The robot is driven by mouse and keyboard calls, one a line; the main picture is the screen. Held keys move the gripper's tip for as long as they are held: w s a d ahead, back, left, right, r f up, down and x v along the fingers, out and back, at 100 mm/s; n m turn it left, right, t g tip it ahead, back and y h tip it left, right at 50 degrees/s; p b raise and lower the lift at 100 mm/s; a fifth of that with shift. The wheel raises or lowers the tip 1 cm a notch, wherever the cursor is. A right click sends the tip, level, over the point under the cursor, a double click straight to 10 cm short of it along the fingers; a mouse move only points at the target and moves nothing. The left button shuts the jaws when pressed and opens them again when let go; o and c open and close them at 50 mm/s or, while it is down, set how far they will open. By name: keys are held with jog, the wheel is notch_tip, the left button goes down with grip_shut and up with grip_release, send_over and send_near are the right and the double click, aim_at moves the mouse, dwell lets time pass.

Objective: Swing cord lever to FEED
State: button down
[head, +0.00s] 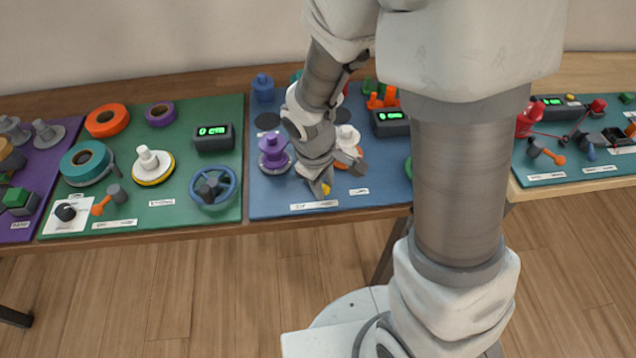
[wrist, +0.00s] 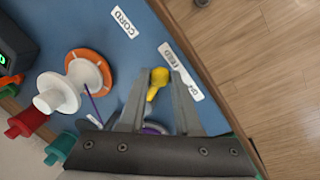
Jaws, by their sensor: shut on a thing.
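The cord lever with its yellow handle (wrist: 157,80) shows between my two fingers in the wrist view. My gripper (wrist: 160,76) is shut on it, low over the blue board (wrist: 60,22). In the head view a bit of yellow (head: 326,190) shows at the tips of my gripper (head: 321,187), near the board's front edge. The FEED label (wrist: 178,66) lies beside the handle, partly behind a fingertip. The CORD label (wrist: 124,22) lies farther off on the board. The lever's pivot is mostly hidden by my gripper.
A white spool on an orange disc (wrist: 90,72) stands beside my gripper. A purple spool (head: 273,152) stands to its left in the head view. A black box with a green display (head: 390,122) stands behind at right. The green board (head: 130,220) is to the left.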

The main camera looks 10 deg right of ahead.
jog(key=shift+w+d+n, duration=0.1)
jog(key=shift+d+n, duration=0.2)
jog(key=shift+n, duration=0.3)
jog(key=c, duration=0.6)
grip_release()
jog(key=shift+c, duration=0.2)
notch_tip(320, 180, up, 17)
jog(key=s+a+p, duration=0.2)
jog(key=p, duration=0.2)
jog(key=shift+s+p, duration=0.25)
jog(key=shift+p, duration=0.15)
jog(key=shift+r, duration=0.1)
